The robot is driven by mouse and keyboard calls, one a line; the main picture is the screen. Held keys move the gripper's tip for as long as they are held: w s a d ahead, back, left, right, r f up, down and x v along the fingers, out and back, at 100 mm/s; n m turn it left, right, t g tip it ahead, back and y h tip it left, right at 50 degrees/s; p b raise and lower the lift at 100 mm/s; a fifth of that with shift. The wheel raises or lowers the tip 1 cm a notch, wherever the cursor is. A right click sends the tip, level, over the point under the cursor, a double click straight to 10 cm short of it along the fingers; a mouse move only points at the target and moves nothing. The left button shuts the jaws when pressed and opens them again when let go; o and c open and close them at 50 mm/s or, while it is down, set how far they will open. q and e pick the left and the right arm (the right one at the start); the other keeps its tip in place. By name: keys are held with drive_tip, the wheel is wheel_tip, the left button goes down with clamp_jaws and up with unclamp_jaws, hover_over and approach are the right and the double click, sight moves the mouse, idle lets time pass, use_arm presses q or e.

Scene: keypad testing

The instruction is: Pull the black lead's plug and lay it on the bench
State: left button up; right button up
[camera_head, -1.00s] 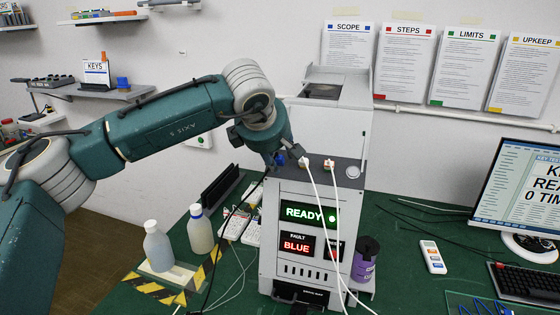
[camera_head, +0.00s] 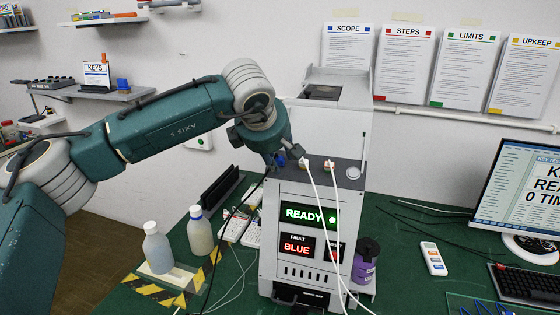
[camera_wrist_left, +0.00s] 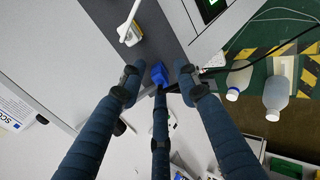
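The tester (camera_head: 318,245) stands on the bench, reading READY and BLUE. A blue plug (camera_head: 279,160) sits at the left of its sloped top, partly hidden by my left gripper (camera_head: 287,155). In the left wrist view the blue plug (camera_wrist_left: 158,73) lies between the spread fingertips of my left gripper (camera_wrist_left: 158,78), with gaps at both sides. A black lead (camera_head: 238,225) runs from near the plug down to the bench; its join is hidden by a finger. My right gripper is not in view.
Two white leads (camera_head: 315,190) plug in just right of the blue plug. Two bottles (camera_head: 200,232) stand left of the tester, near hazard tape (camera_head: 152,290). A purple container (camera_head: 365,262) is at its right. Bare green bench (camera_head: 400,285) lies farther right.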

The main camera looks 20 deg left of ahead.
use_arm(q)
drive_tip(key=shift+f, duration=0.1)
clamp_jaws()
drive_tip(key=shift+s+r, duration=0.15)
drive_tip(key=shift+r, duration=0.05)
drive_tip(key=shift+p+v, duration=0.3)
drive_tip(key=shift+v, duration=2.5)
